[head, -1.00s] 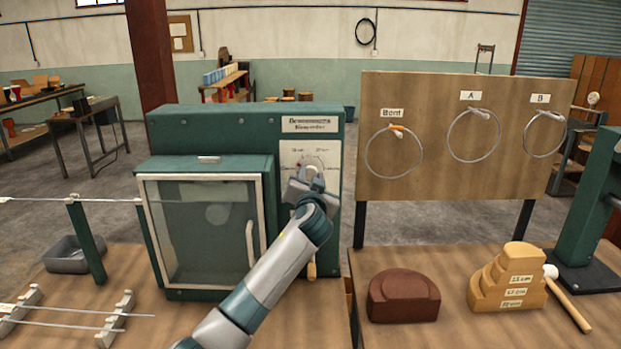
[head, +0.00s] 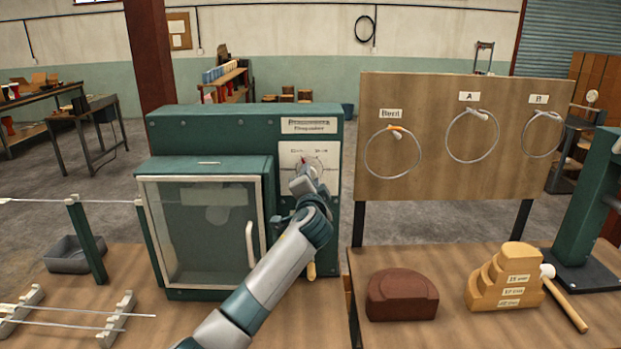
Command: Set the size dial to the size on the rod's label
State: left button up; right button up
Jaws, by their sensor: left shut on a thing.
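The size dial (head: 309,165) is on the pale panel (head: 328,153) of the green machine (head: 240,124), with small marks above it that are too blurred to read. My left gripper (head: 307,172) is at the dial, shut on it, and hides its lower part. A thin rod (head: 35,201) runs in from the left toward the machine's side, over a green post (head: 87,240). I cannot make out a size label on it. My right gripper is not in view.
The machine has a glass door (head: 205,230) with a white handle (head: 250,244). A board (head: 460,180) with wire rings labelled Bent, A and B stands at right. Below it are a brown block (head: 402,296), a stepped wooden block (head: 505,278) and a mallet (head: 568,305).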

pick_arm(q)
jog(key=shift+f, duration=0.1)
jog(key=o, duration=1)
jog(key=shift+s, duration=0.2)
jog(key=shift+s+b, duration=2.35)
jog(key=shift+s, duration=6.2)
